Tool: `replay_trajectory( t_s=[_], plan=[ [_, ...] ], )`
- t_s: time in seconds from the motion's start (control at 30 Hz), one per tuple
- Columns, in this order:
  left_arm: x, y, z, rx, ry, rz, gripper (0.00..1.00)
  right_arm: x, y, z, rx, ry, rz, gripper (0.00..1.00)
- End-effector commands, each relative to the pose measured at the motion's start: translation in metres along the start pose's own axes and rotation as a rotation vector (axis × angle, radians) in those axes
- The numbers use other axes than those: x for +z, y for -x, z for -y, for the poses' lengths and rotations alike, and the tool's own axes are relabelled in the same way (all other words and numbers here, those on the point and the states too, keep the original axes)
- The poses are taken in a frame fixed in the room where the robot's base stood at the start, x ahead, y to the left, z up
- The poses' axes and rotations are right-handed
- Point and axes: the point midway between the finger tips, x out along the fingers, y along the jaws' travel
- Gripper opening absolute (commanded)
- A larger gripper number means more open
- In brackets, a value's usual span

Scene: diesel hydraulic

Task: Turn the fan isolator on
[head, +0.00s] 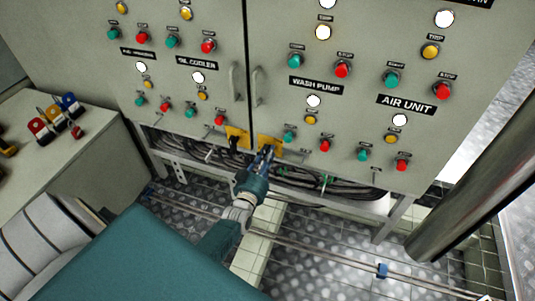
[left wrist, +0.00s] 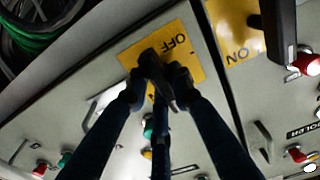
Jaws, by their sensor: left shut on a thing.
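Two yellow isolator plates sit low on the grey cabinet, a left one (head: 235,134) and a right one (head: 270,143). My left gripper (head: 266,154) is at the right plate. In the left wrist view, this plate (left wrist: 190,62) reads OFF, with other lettering partly hidden behind the fingers. My gripper (left wrist: 160,78) is shut there on a dark switch handle (left wrist: 153,60), mostly hidden by the fingers. Its exact angle cannot be told. The other plate (left wrist: 228,15) shows ON beside its black handle (left wrist: 278,32). No fan label is readable. My right gripper is in neither view.
Buttons and lamps cover the cabinet doors above, near the WASH PUMP label (head: 316,86). Door handles (head: 258,82) stick out above the plates. Cables (head: 320,184) hang beneath. A pipe (head: 320,248) runs low along the floor. A bench with coloured padlocks (head: 55,115) stands left.

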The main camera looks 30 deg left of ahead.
Motion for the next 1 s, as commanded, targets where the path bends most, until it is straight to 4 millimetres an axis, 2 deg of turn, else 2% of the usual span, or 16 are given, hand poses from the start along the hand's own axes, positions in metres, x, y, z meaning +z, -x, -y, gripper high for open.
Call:
replay_trajectory(
  t_s=[0.6, 0.63, 0.73, 1.0],
  plan=[
    [0.0008, 0.0001, -0.0001, 0.001, -0.045, 0.001, 0.0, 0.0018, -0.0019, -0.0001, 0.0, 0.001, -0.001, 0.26],
    [0.0007, 0.0001, -0.0001, 0.001, -0.045, 0.001, 0.24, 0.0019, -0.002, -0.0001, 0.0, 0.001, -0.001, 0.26],
    [0.0007, 0.0001, 0.0, 0.0, -0.044, 0.001, 0.42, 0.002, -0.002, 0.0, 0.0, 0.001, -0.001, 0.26],
    [0.0005, 0.0004, 0.0001, 0.0, -0.042, 0.001, 0.42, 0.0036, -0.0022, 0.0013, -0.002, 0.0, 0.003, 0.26]
  ],
)
